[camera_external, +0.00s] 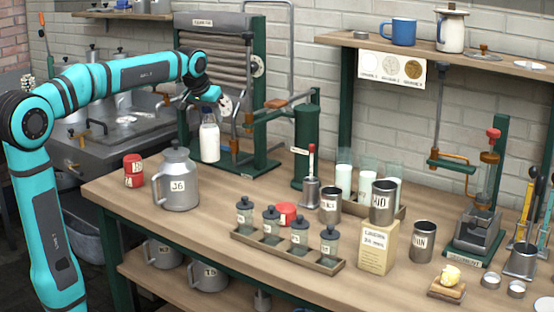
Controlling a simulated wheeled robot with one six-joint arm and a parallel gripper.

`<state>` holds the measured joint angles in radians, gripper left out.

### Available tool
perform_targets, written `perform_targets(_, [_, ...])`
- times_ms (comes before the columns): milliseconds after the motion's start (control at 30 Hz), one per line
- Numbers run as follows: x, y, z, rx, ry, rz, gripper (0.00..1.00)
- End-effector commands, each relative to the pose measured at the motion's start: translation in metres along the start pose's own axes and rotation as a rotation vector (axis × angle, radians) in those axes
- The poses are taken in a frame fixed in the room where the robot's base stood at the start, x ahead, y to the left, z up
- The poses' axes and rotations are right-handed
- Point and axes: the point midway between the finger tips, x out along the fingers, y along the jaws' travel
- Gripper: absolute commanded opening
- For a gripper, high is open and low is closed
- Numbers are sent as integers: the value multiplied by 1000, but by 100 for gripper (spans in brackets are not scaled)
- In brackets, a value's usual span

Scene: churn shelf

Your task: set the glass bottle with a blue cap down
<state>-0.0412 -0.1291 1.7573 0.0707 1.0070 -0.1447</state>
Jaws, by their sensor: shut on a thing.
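My gripper (208,98) is at the end of the teal arm, at the upper left above the workbench. It is shut on a glass bottle (209,140) of milk, holding it near its top. The bottle hangs upright in front of the green-framed machine, behind and right of the grey milk can. The gripper hides most of the cap, so I cannot make out its colour. I cannot tell whether the bottle's base touches the bench.
A wooden tray (288,250) of small dark-lidded jars is near the front. The green-framed machine (258,90) stands close behind the bottle. Bare bench (225,190) lies between can and tray.

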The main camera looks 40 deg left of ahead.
Motion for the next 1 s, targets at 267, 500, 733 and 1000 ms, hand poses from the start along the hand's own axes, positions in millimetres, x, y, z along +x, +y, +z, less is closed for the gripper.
perform_targets(267, [2, 31, 2, 45, -1, 25, 0])
perform_targets(500, [33, 32, 20, 47, -3, 25, 0])
perform_targets(733, [52, 32, 30, 47, 0, 25, 0])
perform_targets(1000, [72, 32, 41, 47, -2, 25, 0])
